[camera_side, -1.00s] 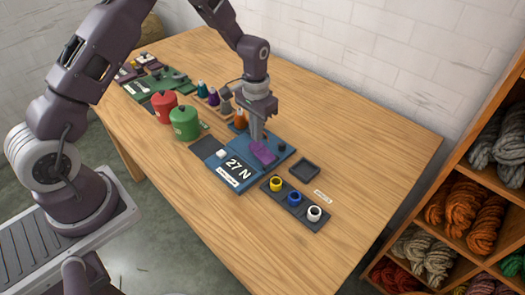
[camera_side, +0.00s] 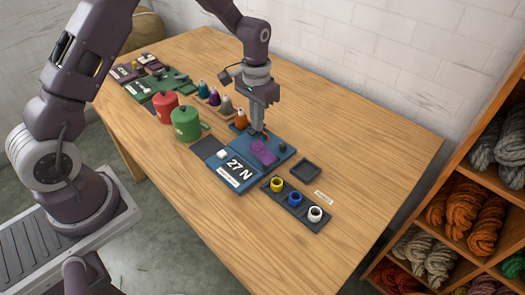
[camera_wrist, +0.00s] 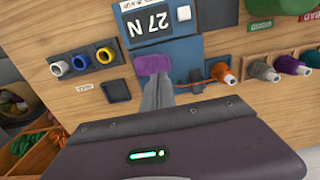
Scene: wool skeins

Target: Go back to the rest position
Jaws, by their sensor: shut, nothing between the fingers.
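My gripper (camera_side: 257,129) is shut and empty, pointing down just above the far edge of the blue board (camera_side: 286,157). In the wrist view its closed fingers (camera_wrist: 158,84) show beside the purple patch (camera_wrist: 152,64) on that board. In the side view the purple patch (camera_side: 263,152) lies flat on the board, in front of the fingertips. The board carries a dark display reading "27 N" (camera_side: 238,168) and a small white block (camera_side: 222,154).
A dark rack with yellow, blue and white rings (camera_side: 295,198) and a dark square tray (camera_side: 306,169) stand at the front right. Red (camera_side: 166,107) and green (camera_side: 186,123) lidded pots stand left. Several coloured cones (camera_side: 214,97) stand behind. Shelves of wool (camera_side: 465,215) are at the right.

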